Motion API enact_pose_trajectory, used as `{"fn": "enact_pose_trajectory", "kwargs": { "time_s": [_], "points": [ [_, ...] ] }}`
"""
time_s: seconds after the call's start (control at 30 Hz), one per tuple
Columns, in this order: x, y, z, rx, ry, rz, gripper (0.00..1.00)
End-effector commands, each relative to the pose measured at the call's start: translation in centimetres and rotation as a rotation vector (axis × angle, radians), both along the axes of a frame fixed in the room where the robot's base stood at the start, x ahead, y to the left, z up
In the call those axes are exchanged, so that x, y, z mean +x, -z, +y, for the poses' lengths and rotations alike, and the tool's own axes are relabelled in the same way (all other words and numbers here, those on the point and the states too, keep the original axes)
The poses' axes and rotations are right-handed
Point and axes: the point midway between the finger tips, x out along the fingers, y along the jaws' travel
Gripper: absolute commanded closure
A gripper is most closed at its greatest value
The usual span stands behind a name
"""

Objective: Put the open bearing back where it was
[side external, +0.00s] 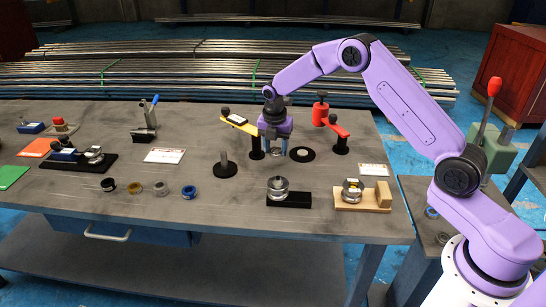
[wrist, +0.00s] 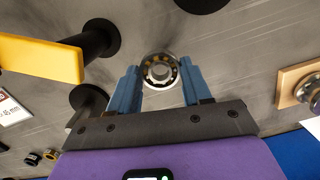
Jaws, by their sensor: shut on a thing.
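My gripper (side external: 275,150) hangs above the middle of the table, between the yellow and red arms. In the wrist view its two blue fingers (wrist: 160,66) are shut on the open bearing (wrist: 161,72), a steel ring with its balls showing. In the side external view the held bearing is small and partly hidden by the fingers; its exact height above the table is hard to tell. A black ring-shaped disc (side external: 301,155) lies just right of my gripper. A silver bearing (side external: 278,187) stands on a black base, and another (side external: 352,189) on a wooden base (side external: 382,195).
A yellow arm (side external: 240,124) on a black post is left of my gripper; a red arm (side external: 337,128) is right. A black-based post (side external: 226,167) stands front left. Several small rings (side external: 161,188) lie near the front edge. A white card (side external: 373,170) lies right.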

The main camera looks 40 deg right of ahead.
Motion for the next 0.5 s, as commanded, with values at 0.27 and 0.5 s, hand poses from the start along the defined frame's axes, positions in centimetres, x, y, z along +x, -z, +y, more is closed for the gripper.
{"fn": "enact_pose_trajectory", "kwargs": {
  "time_s": [0.27,0.5],
  "points": [
    [1.1,1.2,0.0,0.0,0.001,0.0,0.84],
    [1.4,4.0,0.0,0.0,-0.001,0.002,0.84]
  ]
}}
